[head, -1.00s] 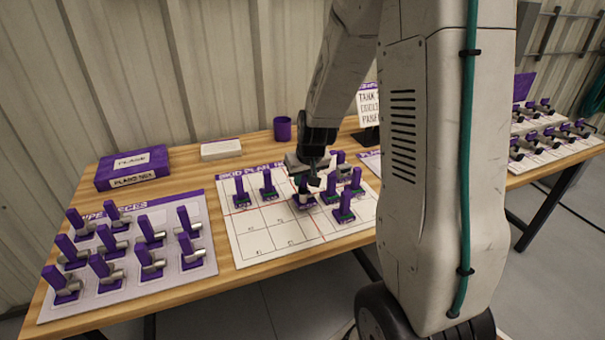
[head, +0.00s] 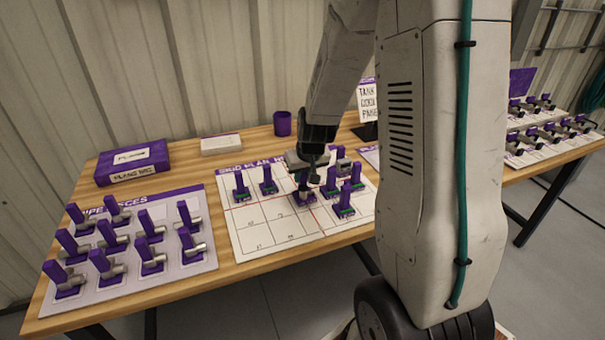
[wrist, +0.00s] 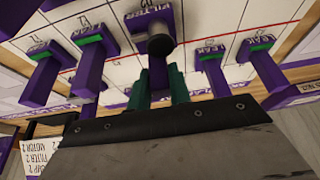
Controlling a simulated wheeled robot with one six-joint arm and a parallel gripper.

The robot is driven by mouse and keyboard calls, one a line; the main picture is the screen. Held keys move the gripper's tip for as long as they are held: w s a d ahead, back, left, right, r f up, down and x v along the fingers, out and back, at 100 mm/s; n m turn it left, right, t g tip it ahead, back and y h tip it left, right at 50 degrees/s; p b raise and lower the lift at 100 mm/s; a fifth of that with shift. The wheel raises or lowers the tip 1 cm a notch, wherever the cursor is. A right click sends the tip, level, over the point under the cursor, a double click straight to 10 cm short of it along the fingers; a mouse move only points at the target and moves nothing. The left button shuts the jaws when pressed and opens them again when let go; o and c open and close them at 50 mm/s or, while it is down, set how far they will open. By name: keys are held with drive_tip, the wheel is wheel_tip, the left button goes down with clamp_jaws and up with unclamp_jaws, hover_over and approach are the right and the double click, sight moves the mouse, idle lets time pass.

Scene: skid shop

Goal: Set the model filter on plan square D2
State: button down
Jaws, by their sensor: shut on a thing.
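The model filter (wrist: 160,45) is a purple piece with an upright handle and a dark round body, with a FILTER label on its base. My gripper (wrist: 160,88) is shut on its handle, with green fingers on either side. In the head view my gripper (head: 308,168) is over the middle of the white plan sheet (head: 258,236), and the filter (head: 304,197) shows below it. The filter looks upright, at or just above the sheet; I cannot tell if it touches. The square letters are too small or hidden to read D2.
Several purple pieces stand close around on the sheet, including one at left (head: 240,188) and one at right (head: 343,206). The sheet's front squares are clear. A tray of pipe pieces (head: 125,284), a purple box (head: 132,163) and a cup (head: 282,124) share the table.

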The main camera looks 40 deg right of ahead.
drive_tip(key=shift+f, duration=0.45)
drive_tip(key=c, duration=1.2)
unclamp_jaws()
drive_tip(key=shift+r, duration=0.2)
drive_tip(key=shift+r, duration=0.45)
drive_tip(key=shift+r, duration=0.1)
drive_tip(key=shift+r, duration=3.35)
